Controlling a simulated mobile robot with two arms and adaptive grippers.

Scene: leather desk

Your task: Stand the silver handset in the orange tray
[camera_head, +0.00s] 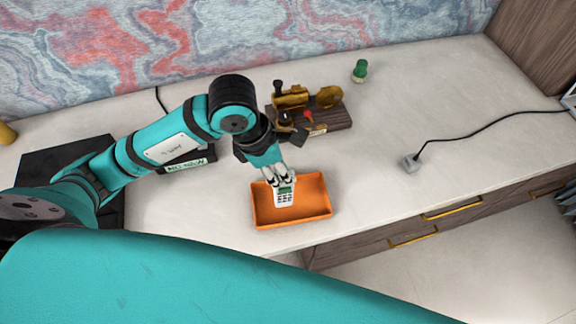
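The silver handset (284,197), with a small green screen and dark keys, is over the orange tray (319,209). It looks upright, with its keypad side facing the camera. My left gripper (278,180) comes down from above and is closed around the handset's upper end. Whether the handset's lower end touches the tray floor cannot be told from this view. The tray lies on the pale desk near its front edge and holds nothing else that I can see. My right gripper is not in view.
Behind the tray stands a dark wooden stand (335,116) with brass-coloured parts. A green object (360,71) stands farther back. A grey plug-like block (411,163) with a black cable lies to the right. The desk right of the tray is mostly clear.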

